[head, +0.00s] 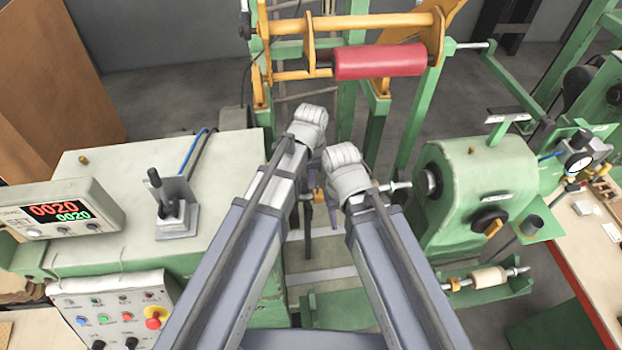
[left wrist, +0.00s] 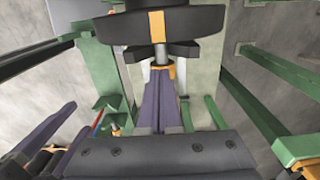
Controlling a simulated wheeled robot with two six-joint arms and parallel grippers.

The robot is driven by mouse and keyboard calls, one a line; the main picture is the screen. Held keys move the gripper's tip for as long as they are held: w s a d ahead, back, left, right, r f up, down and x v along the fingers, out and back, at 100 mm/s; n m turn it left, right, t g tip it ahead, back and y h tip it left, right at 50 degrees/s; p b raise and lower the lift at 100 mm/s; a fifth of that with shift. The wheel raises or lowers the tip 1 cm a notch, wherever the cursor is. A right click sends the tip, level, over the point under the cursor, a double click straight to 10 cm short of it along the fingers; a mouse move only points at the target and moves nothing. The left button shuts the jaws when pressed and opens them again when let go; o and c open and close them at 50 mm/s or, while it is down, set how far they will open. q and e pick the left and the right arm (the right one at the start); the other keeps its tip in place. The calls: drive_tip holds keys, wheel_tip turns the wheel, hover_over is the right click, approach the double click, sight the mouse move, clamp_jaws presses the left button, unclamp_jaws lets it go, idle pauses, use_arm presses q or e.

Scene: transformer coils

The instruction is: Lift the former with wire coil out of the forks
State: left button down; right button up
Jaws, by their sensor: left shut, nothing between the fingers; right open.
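My left gripper (head: 312,128) is over the gap between the two green machine parts in the head view; its fingers are mostly hidden there. In the left wrist view its purple fingers (left wrist: 161,105) are shut, with nothing held. My right gripper (head: 346,172) is just right of it and lower, seen from behind; it is open, its fingers largely hidden. A cream roll (head: 488,277) lies on a shaft with an orange collar over a green holder at the lower right, apart from both grippers. I cannot tell whether it is the former with wire coil, and I cannot clearly make out the forks.
A green headstock (head: 465,195) stands to the right, a green cabinet (head: 110,180) with a lever and counter display (head: 60,212) to the left. A red roll (head: 380,62) is behind. In the left wrist view a black round part (left wrist: 130,27) with an orange strip is ahead.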

sight(311, 196)
use_arm(q)
wheel_tip(311, 196, down, 4)
drive_tip(key=b, duration=0.2)
drive_tip(key=shift+r+b, duration=0.2)
drive_tip(key=shift+b, duration=0.1)
use_arm(e)
wheel_tip(311, 196, down, 4)
drive_tip(key=shift+r, duration=0.2)
use_arm(q)
drive_tip(key=shift+w+d, duration=0.2)
drive_tip(key=shift+d, duration=0.7)
drive_tip(key=shift+r, duration=0.15)
use_arm(e)
drive_tip(key=shift+r, duration=0.1)
use_arm(q)
wheel_tip(311, 196, up, 10)
drive_tip(key=p, duration=1)
use_arm(e)
wheel_tip(311, 196, up, 10)
drive_tip(key=a, duration=0.1)
drive_tip(key=shift+w+a, duration=0.25)
drive_tip(key=shift+a, duration=0.05)
